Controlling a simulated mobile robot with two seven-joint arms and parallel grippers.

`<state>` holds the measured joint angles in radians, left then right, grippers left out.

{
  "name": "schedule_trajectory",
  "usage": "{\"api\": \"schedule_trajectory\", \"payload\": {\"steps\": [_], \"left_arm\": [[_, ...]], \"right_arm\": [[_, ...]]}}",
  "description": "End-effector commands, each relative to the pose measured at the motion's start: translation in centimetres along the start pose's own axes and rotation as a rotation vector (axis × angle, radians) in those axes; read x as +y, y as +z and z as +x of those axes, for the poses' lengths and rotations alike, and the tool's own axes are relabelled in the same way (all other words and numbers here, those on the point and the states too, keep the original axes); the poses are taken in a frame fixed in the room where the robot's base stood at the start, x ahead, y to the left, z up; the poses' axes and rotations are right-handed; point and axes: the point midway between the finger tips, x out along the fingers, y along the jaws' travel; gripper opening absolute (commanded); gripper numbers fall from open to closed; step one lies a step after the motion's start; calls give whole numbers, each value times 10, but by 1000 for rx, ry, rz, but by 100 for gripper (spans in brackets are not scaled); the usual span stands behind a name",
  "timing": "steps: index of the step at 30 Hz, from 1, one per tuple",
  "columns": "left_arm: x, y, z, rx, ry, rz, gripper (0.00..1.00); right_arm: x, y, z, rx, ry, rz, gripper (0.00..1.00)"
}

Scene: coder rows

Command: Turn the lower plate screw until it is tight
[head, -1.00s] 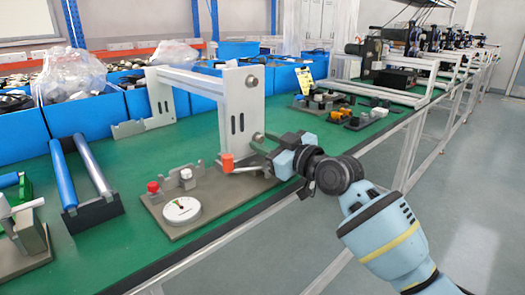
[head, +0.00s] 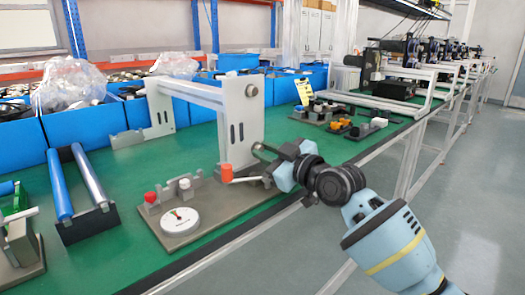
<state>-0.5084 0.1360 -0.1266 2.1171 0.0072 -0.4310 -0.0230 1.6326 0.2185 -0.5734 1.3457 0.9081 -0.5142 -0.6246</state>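A white upright plate (head: 241,125) stands on the green bench, with a bar running back from its top to a second plate. The upper plate screw (head: 251,91) is a round grey knob near its top. The lower plate screw is hidden behind my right gripper (head: 262,151), whose fingertips are at the plate's lower right edge. The fingers are small and dark here, and I cannot tell whether they are shut on the screw. My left gripper is not in view.
A grey base (head: 195,208) before the plate carries a white dial (head: 180,221), a red knob (head: 150,197) and an orange-tipped lever (head: 227,173), close below my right gripper. A roller stand (head: 88,224) stands left. Blue bins (head: 85,130) line the back.

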Motion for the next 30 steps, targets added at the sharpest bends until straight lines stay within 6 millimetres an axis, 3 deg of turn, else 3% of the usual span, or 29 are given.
{"api": "schedule_trajectory", "payload": {"steps": [8, 24, 30], "left_arm": [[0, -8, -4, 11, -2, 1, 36], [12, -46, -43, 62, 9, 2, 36], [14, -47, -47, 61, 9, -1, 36]], "right_arm": [[-1, -2, 0, -1, -2, 63, 0], [0, -3, 2, -1, -2, 742, 0], [-1, 0, 2, -2, -3, 856, 0]]}}
